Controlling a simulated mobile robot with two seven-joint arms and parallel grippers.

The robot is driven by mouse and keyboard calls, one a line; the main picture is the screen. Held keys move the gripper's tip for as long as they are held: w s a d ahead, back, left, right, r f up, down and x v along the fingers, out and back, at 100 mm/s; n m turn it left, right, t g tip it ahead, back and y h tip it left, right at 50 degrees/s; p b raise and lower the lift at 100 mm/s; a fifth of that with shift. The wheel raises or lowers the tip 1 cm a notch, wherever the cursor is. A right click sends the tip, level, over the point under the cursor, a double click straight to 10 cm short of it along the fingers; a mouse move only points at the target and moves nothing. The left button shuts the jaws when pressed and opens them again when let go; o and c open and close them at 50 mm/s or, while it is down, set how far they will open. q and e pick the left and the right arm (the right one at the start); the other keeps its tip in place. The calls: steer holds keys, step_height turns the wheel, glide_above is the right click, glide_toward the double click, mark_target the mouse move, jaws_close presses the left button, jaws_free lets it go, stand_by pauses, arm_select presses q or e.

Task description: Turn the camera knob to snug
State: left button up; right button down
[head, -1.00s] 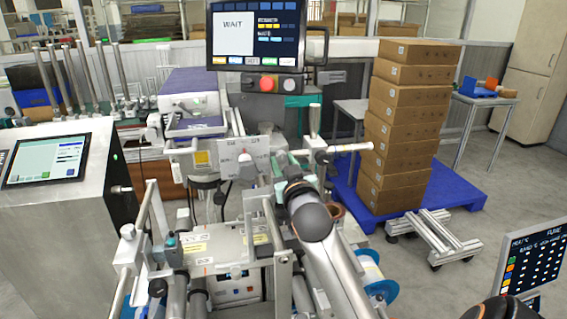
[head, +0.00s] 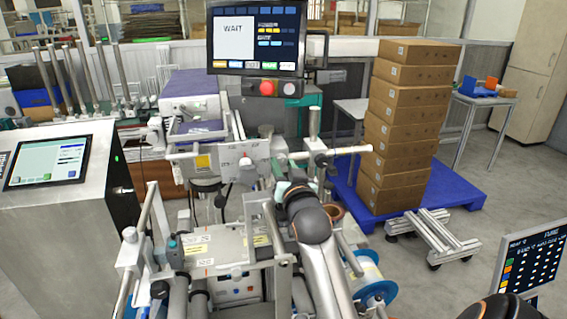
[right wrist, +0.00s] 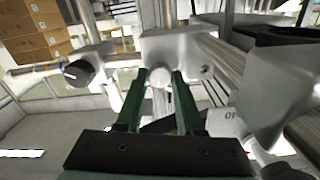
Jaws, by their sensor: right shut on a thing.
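A pale round knob (right wrist: 159,77) shows in the right wrist view, on the front of a pale grey clamp block (right wrist: 178,46) carried on a metal bar. The two green fingers of my right gripper (right wrist: 157,84) are shut on this knob, one on each side. In the head view my right gripper (head: 281,187) is at the machine's upper right part, partly hidden by its own wrist, and the held knob is hidden there. How tight the knob is cannot be seen. My left gripper is not in view.
A black knob (right wrist: 80,73) sits left of the held one in the right wrist view. A metal bracket (right wrist: 285,85) stands close on the right. In the head view, a screen reading WAIT (head: 256,37) stands behind, and stacked cartons (head: 410,125) stand on a blue pallet (head: 345,192).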

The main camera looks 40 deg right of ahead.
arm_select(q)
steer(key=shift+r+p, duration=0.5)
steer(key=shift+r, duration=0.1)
arm_select(e)
steer(key=shift+m, duration=1.2)
steer(key=c, duration=0.5)
jaws_free()
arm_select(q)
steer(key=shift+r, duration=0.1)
